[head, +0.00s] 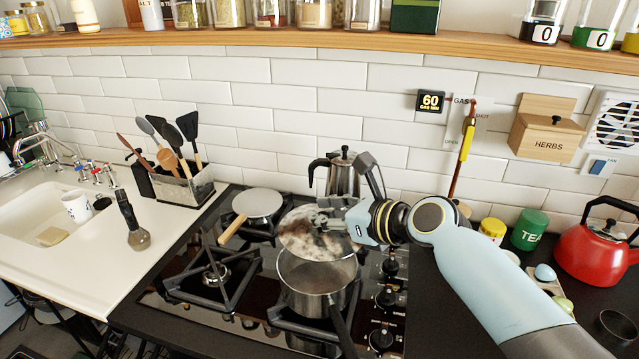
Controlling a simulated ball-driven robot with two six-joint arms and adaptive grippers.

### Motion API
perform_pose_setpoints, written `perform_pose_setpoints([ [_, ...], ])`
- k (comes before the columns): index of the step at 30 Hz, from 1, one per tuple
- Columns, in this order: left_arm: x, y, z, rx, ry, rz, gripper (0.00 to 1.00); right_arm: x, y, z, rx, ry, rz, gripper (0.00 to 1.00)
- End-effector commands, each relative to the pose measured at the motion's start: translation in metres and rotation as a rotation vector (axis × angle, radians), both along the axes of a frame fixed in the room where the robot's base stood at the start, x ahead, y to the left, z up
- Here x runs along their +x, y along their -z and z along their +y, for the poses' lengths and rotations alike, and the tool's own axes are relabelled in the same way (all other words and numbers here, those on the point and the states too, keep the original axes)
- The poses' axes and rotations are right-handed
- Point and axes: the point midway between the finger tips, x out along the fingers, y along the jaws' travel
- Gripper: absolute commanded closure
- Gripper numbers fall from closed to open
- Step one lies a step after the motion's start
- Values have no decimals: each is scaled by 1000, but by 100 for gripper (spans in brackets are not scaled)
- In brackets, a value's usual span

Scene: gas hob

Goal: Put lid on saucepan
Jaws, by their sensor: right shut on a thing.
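The saucepan (318,297) is a steel pot on the front right burner, with its dark handle (342,332) pointing toward the front. The round, shiny lid (312,238) is tilted above and behind the pot's opening, overlapping its back rim in the head view. I cannot tell whether lid and rim touch. My right gripper (336,208) comes in from the right and is shut on the lid near its top; its fingers partly hide the grip. My left gripper is not in view.
A moka pot (340,172) stands behind the lid. A small pan (257,203) with a wooden handle sits on the back left burner. The front left burner (215,275) is empty. A red kettle (592,250) and a green tea tin (529,230) stand at the right.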

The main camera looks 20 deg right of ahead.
Motion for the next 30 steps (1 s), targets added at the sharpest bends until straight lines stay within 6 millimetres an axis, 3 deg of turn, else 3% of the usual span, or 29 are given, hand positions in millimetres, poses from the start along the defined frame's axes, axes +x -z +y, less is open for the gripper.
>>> perform_pose_setpoints([
  [3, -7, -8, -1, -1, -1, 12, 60, 1, 2, 12, 0, 5, -1, 100],
  [11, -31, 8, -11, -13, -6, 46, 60, 1, 16, 13, -1, 6, -3, 100],
  [24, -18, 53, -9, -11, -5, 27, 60, 0, 52, 12, -1, 6, -3, 100],
  [30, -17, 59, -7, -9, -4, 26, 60, 0, 66, 12, 0, 6, -2, 100],
])
